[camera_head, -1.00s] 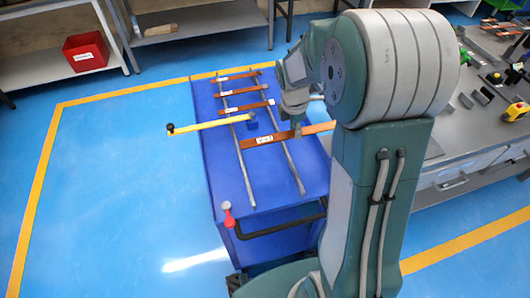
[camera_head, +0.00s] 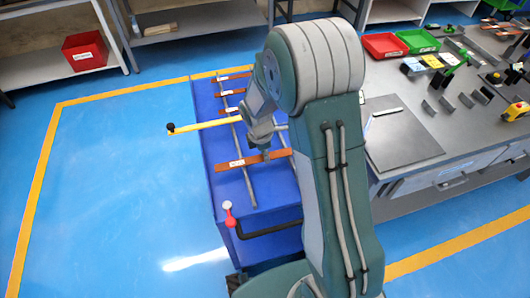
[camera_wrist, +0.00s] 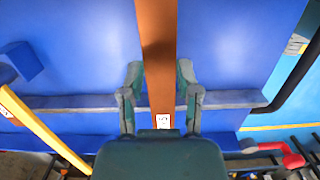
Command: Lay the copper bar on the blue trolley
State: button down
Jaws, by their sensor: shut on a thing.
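My gripper (camera_head: 265,153) is shut on a copper bar (camera_head: 240,163), a flat orange-brown strip with a white label near its left end. The bar lies crosswise over the near part of the blue trolley (camera_head: 272,193). In the wrist view the copper bar (camera_wrist: 157,45) runs between the two fingers of my gripper (camera_wrist: 159,85), above the blue top of the trolley (camera_wrist: 235,45). I cannot tell whether the bar touches the grey rail (camera_head: 248,185) under it.
Several other copper bars (camera_head: 233,76) lie across the trolley's far part. A yellow arm with a black knob (camera_head: 200,126) sticks out left. A black handle (camera_head: 270,229) and red-and-white knob (camera_head: 230,215) are at the near end. A grey workbench (camera_head: 450,150) stands right.

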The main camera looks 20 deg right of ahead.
aim_at(261, 158)
jog(key=shift+f, duration=0.3)
jog(key=shift+c, duration=1.6)
grip_release()
notch_tip(261, 158, up, 13)
jog(key=a, duration=0.1)
jog(key=s+r+m+t, duration=0.2)
jog(key=s+r+m, duration=0.5)
jog(key=s+m, duration=0.2)
jog(key=s+d+r+m+t+y, duration=0.1)
jog(key=s+r+m+t, duration=0.2)
jog(key=s+r+m, duration=0.5)
jog(key=s+m, duration=0.1)
jog(key=s, duration=0.4)
jog(key=shift+t, duration=0.3)
